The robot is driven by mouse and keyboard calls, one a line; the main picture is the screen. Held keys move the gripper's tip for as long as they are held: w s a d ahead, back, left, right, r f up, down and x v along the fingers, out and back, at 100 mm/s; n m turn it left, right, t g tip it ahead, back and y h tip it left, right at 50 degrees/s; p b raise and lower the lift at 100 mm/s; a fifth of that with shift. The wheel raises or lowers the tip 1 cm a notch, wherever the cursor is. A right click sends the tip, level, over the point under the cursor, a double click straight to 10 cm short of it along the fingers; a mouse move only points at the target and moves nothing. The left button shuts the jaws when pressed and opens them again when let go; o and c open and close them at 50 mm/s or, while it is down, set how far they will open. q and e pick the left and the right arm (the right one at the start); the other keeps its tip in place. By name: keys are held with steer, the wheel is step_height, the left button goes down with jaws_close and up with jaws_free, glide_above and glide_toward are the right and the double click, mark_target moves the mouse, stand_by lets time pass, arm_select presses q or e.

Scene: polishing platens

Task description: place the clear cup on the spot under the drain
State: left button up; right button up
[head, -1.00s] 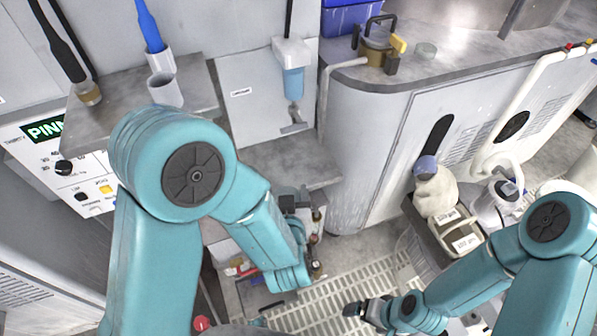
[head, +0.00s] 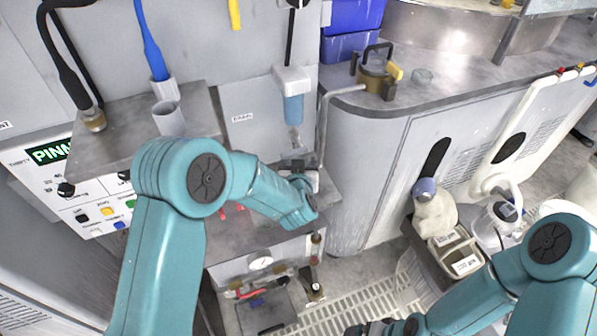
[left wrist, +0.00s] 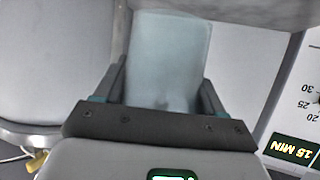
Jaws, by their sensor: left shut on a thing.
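My left gripper (head: 298,166) is above the lower grey ledge (head: 240,238), just below the drain outlet (head: 296,142) under the pale blue filter (head: 293,108). In the left wrist view, its fingers (left wrist: 163,95) are shut on the clear cup (left wrist: 168,55), a pale, see-through body between them. The cup is mostly hidden in the head view, and I cannot tell whether it touches the ledge. The spot under the drain is not distinguishable behind my left arm. My right gripper (head: 372,328) is cut off at the bottom edge; its jaws are unclear.
A white holder (head: 168,118) stands on the upper left shelf. The curved cabinet (head: 362,180) borders the ledge on the right. Fittings hang below the ledge's front.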

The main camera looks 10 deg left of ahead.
arm_select(q)
step_height(320, 180, down, 4)
steer(key=shift+r, duration=0.2)
steer(key=shift+f, duration=0.1)
steer(key=o, duration=1.1)
